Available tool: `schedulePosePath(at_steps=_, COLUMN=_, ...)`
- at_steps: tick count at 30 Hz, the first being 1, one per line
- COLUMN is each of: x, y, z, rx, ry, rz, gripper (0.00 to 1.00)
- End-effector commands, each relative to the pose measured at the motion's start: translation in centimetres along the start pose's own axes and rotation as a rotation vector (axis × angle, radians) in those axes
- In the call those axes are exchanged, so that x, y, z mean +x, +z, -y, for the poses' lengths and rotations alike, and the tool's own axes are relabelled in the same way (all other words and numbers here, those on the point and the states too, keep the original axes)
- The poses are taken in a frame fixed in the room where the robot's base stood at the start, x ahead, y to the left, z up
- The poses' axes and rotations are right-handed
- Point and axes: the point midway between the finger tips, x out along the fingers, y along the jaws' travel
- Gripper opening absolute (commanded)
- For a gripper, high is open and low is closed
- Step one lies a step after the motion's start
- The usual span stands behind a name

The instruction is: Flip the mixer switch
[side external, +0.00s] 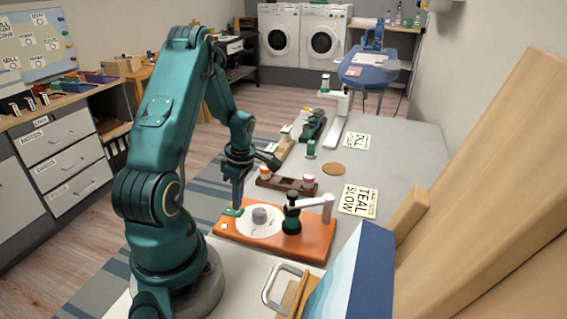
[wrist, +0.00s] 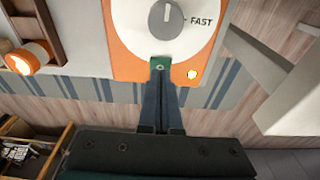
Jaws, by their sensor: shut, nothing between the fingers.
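The mixer has an orange base (side external: 283,248) with a white round plate and a grey dial knob (side external: 260,214). In the wrist view its orange base (wrist: 122,62) shows at the top, with the knob (wrist: 166,20) pointing up and the word FAST to its right. A small green switch (wrist: 160,62) sits at the base's near edge; it also shows in the side view (side external: 231,212). A small lit yellow-white spot (wrist: 193,74) is right of it. My gripper (side external: 237,206) points down, shut and empty, its tips at the switch; whether they touch it I cannot tell.
A TEAL SLOW card (side external: 359,201) lies to the right. The grey tabletop (side external: 405,165) is clear farther right.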

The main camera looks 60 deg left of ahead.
Motion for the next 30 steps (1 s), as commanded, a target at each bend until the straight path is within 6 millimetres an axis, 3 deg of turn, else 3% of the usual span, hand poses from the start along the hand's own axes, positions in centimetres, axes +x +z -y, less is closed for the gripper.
schedulePosePath(at_steps=30, x=1.3, y=0.2, z=0.0, rx=0.000, ry=0.001, rz=-0.001, gripper=0.00)
